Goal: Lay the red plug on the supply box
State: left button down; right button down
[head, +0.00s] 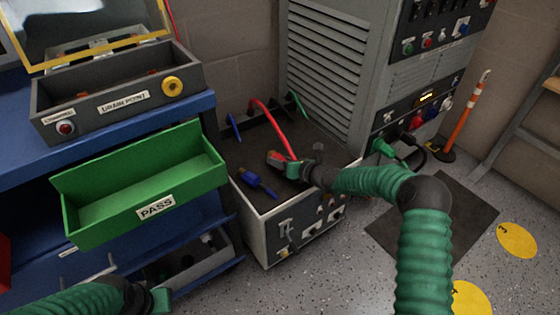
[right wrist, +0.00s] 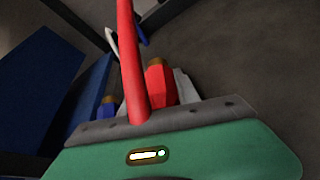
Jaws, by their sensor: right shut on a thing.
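The supply box (head: 262,230) stands low in the middle of the head view, with a dark top and a pale front. My right gripper (head: 280,160) is over its top, shut on the red plug. The red plug (right wrist: 160,82) shows its brass-coloured tip in the right wrist view, with the red cable (right wrist: 131,60) crossing in front of it. The gap between plug and box top cannot be judged. A blue plug (head: 258,184) lies on the box to the left of my right gripper. My left gripper (head: 158,299) is at the lower left, mostly hidden; its jaws cannot be made out.
A blue bench carries a grey device box (head: 120,98). A grey cabinet (head: 350,60) with green and black plugged cables stands behind. An orange post (head: 463,120) stands at the right.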

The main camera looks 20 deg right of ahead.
jog(key=shift+s+f, duration=0.15)
jog(key=shift+f, duration=0.2)
